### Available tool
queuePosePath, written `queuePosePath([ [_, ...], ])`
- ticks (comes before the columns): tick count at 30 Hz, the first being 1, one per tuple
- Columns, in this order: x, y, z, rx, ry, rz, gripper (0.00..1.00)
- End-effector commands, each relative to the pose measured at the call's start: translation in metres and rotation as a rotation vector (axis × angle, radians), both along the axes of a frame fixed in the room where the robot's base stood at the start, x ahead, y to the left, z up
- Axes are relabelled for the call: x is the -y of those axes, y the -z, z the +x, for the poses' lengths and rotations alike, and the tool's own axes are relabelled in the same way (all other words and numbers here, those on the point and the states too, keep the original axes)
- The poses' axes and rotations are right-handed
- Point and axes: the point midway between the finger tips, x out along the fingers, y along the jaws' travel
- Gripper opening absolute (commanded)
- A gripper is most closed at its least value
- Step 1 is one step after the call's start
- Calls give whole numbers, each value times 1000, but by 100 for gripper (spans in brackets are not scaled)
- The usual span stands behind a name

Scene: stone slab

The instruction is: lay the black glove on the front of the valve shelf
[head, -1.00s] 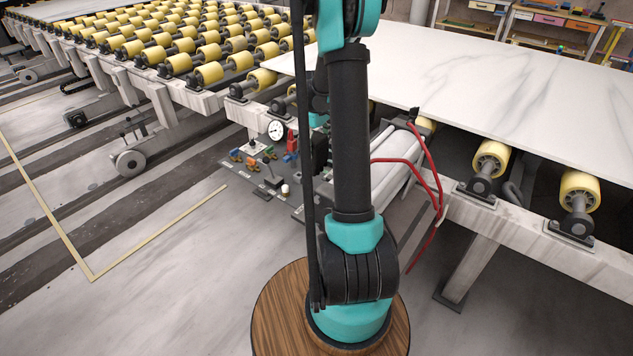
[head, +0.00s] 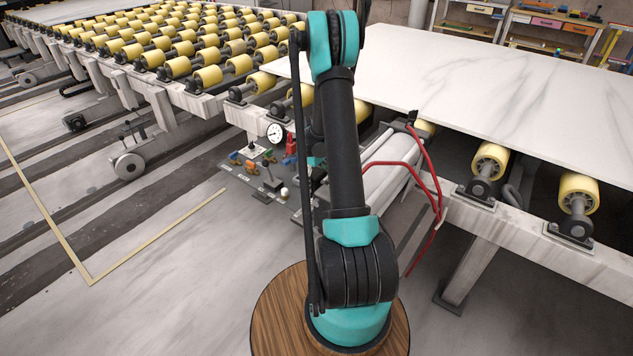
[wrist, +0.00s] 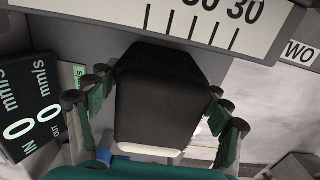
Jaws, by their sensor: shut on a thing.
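The valve shelf (head: 262,182) is a dark grey ledge below the roller frame in the head view. It bears small coloured valves, and a round gauge (head: 276,133) stands above its back.
A white stone slab (head: 470,85) lies on yellow rollers at the right. Red hoses (head: 436,190) loop beside a white cylinder (head: 388,180) right of my arm. The wrist view shows a number scale (wrist: 200,22) and a speed display (wrist: 30,105). Floor left of the shelf is clear.

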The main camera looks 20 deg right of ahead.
Motion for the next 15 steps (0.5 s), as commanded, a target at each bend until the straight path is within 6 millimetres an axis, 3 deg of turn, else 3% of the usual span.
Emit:
queuePosePath([
  [9,0,2,0,0,0,0,49],
  [10,0,3,0,0,0,0,80],
  [15,0,2,0,0,0,0,99],
])
